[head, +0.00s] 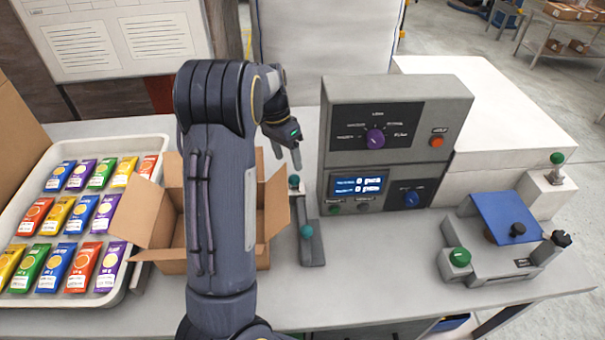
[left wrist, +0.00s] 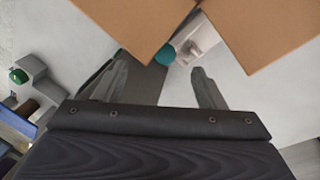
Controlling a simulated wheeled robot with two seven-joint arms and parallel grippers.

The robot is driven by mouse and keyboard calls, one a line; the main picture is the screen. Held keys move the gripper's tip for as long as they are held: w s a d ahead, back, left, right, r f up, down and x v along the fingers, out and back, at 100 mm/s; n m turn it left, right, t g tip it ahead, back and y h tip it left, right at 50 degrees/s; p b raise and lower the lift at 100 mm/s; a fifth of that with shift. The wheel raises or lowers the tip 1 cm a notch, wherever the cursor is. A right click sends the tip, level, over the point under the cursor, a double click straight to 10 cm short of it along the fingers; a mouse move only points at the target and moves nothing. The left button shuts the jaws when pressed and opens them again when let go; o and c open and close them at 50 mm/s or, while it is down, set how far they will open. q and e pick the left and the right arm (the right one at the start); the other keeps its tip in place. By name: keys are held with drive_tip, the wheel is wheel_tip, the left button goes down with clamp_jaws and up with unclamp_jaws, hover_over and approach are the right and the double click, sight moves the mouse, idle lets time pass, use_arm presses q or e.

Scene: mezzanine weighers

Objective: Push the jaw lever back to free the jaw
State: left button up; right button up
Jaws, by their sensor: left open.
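A narrow grey fixture (head: 312,247) stands on the bench between the carton and the control unit. It carries a teal ball knob (head: 307,231) near its front and a smaller teal knob (head: 294,181) at its back; which one belongs to the jaw lever I cannot tell. My left gripper (head: 295,150) points down above and behind the back knob, apart from it. In the left wrist view the left gripper (left wrist: 161,68) is open, its fingers spread and empty. A teal knob (left wrist: 166,54) shows beyond the fingertips, partly covered by carton flaps. My right gripper is out of view.
An open carton (head: 275,205) stands close left of the fixture, partly behind my left arm. A grey control unit (head: 340,110) stands close on the right. A white tray (head: 20,250) of coloured packets is at left; a blue-plated device (head: 505,218) is at right.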

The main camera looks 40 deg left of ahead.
sight(294, 178)
use_arm(q)
drive_tip(key=shift+m+g, duration=0.3)
drive_tip(key=shift+w+d+f+p, duration=0.1)
drive_tip(key=shift+w+f+p, duration=0.2)
drive_tip(key=shift+f, duration=1.3)
drive_tip(key=shift+w+d+f+p, duration=0.15)
drive_tip(key=shift+w+f+p, duration=0.15)
drive_tip(key=shift+f, duration=1.3)
drive_tip(key=shift+w+d+f+p, duration=0.1)
drive_tip(key=shift+w+f+p, duration=0.2)
drive_tip(key=shift+f, duration=1.3)
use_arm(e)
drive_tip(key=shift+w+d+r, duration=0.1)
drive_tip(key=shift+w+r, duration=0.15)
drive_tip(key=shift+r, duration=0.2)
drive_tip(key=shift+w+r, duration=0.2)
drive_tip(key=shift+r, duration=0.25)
